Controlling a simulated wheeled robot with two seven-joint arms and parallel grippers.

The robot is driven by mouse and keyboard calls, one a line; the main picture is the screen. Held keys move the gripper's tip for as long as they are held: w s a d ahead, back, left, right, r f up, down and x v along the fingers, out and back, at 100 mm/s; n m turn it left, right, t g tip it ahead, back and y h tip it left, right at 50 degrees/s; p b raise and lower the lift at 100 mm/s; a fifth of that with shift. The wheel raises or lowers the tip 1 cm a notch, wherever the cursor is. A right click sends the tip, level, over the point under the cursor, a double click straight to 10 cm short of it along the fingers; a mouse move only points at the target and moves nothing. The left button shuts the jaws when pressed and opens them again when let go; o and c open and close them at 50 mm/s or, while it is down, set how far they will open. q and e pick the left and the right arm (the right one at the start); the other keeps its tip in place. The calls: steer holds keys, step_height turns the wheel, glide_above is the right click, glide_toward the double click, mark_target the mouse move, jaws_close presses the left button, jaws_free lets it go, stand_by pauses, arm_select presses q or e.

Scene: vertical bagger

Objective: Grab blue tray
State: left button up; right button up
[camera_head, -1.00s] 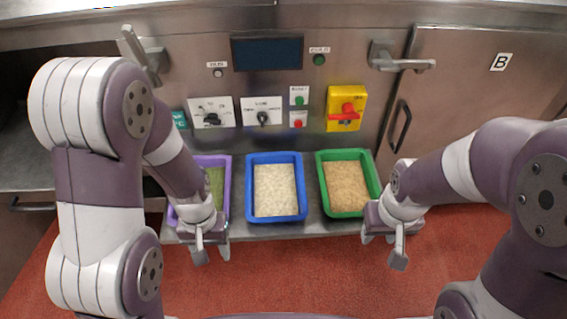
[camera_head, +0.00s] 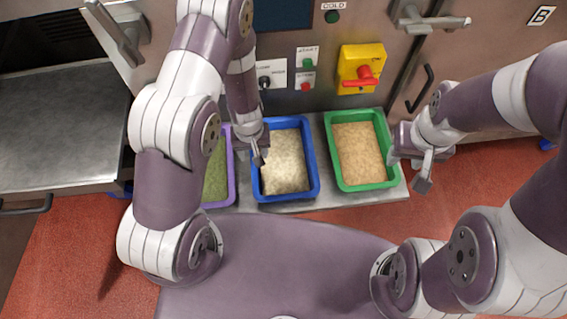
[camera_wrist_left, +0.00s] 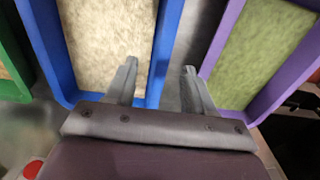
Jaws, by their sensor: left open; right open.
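The blue tray (camera_head: 313,165) holds a pale grainy fill and sits on a metal shelf between a purple and a green tray. It also shows in the left wrist view (camera_wrist_left: 166,38). My left gripper (camera_head: 258,152) is open over the blue tray's left side. In the left wrist view my left gripper (camera_wrist_left: 160,78) has one finger over the blue tray's side and the other over the gap towards the purple tray. I cannot tell whether it touches the wall. My right gripper (camera_head: 409,168) is open and empty beside the green tray's right edge.
The purple tray (camera_head: 231,180) with green fill is partly hidden by my left arm. The green tray (camera_head: 341,178) with tan fill stands at right. The metal shelf (camera_head: 300,205) runs below. A panel with a red-and-yellow switch (camera_head: 360,72) rises behind; a grey counter (camera_head: 70,125) is at left.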

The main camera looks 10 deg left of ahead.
mark_target(253, 153)
arm_select(q)
steer(key=f, duration=0.1)
steer(key=f+b, duration=0.1)
steer(key=w+f, duration=0.1)
steer(key=shift+a+f+b, duration=0.2)
steer(key=shift+a+b, duration=0.1)
steer(key=shift+b, duration=0.05)
step_height(253, 153, down, 3)
steer(key=shift+s+r+b, duration=0.15)
steer(key=shift+b, duration=0.8)
steer(key=shift+s, duration=0.15)
steer(key=shift+c, duration=0.9)
steer(key=shift+w, duration=0.2)
steer(key=c, duration=0.6)
steer(key=shift+s, duration=0.1)
jaws_close()
arm_select(e)
steer(key=f, duration=0.2)
steer(key=w+f, duration=0.1)
steer(key=f, duration=0.1)
steer(key=shift+a+f, duration=0.1)
steer(key=shift+f, duration=0.15)
